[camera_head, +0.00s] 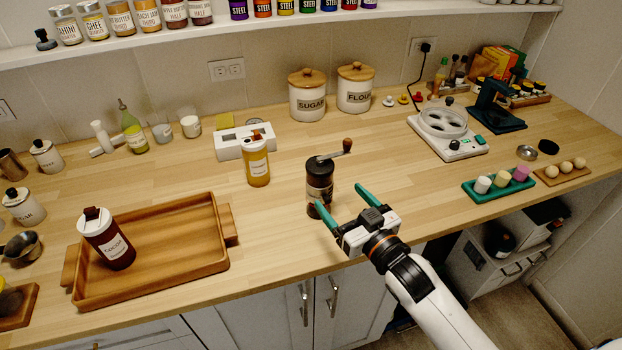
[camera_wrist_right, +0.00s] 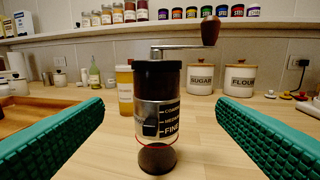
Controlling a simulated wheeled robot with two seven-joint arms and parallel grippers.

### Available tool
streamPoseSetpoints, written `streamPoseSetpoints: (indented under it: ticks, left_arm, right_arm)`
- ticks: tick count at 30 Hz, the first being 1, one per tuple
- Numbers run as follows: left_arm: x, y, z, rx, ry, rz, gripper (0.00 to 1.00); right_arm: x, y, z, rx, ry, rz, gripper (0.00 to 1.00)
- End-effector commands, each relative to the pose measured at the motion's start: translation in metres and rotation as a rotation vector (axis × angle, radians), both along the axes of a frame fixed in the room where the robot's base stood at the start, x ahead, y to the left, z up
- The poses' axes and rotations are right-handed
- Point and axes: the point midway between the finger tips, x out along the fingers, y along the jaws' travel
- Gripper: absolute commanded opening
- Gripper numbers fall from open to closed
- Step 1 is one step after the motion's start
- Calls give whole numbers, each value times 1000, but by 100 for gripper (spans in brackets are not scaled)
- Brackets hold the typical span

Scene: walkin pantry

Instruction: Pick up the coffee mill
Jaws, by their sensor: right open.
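The coffee mill (camera_head: 319,188) stands upright on the wooden counter, dark brown with a silver label band and a crank handle with a brown knob on top. In the right wrist view the coffee mill (camera_wrist_right: 157,115) stands centred between the two green fingers, a little beyond them. My right gripper (camera_head: 342,201) is open, with its fingertips close to the mill at its front right. The same gripper (camera_wrist_right: 160,125) shows in the right wrist view with nothing between its pads that I can see held. My left gripper is not in view.
A yellow-brown jar (camera_head: 257,165) stands left of the mill, before a white box (camera_head: 231,144). A wooden tray (camera_head: 190,272) holding a dark jar (camera_head: 108,240) lies further left. Sugar (camera_head: 308,100) and flour (camera_head: 355,92) canisters stand behind.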

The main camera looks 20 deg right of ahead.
Motion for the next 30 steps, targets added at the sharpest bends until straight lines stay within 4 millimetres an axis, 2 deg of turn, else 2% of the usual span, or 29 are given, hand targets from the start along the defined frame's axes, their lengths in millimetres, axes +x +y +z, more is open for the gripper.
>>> streamPoseSetpoints:
  ticks: [6, 10, 16, 20, 24, 30]
  left_arm:
    - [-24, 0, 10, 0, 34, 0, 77]
    - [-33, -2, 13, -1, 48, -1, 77]
    - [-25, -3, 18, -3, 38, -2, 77]
    - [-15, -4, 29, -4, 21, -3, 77]
    - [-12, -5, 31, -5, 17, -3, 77]
    - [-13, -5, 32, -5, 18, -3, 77]
  right_arm:
    - [38, 9, 4, 1, -2, 0, 81]
    - [53, 13, 2, 1, 0, 0, 81]
    - [67, 18, 5, 1, -1, -1, 81]
    - [86, 25, 9, 1, 0, 0, 81]
    - [102, 29, 6, 0, 2, 0, 81]
    - [108, 31, 5, 0, 2, 1, 81]
